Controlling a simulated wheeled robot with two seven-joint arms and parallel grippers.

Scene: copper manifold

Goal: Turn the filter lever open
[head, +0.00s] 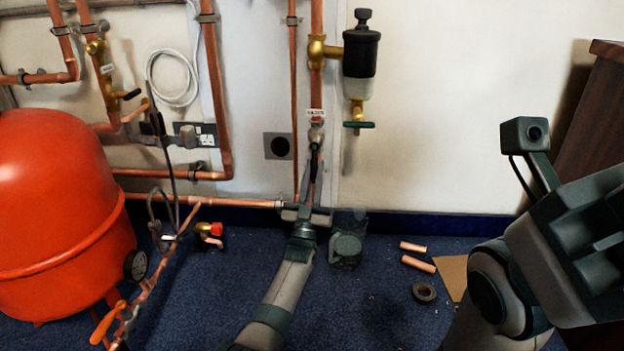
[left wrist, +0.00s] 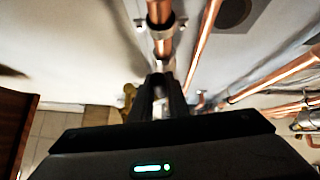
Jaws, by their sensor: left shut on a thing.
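The filter lever (head: 315,148) is a small dark handle on a valve (head: 317,131) in the vertical copper pipe, just below a white label. It points down the pipe. My left gripper (head: 312,168) reaches up from below and is shut on the lever, whose lower part its fingers hide. In the left wrist view the two dark fingers (left wrist: 160,92) are close together in front of the copper pipe, and the lever itself cannot be made out. My right gripper (head: 595,235) is only partly in view at the right edge; its jaws do not show clearly.
A black-topped air separator (head: 361,55) with a green-handled tap (head: 358,124) hangs right of the pipe. A red tank (head: 55,215) stands at left. Copper offcuts (head: 418,263) and a tape roll (head: 424,292) lie on the blue carpet. The wall right of the separator is clear.

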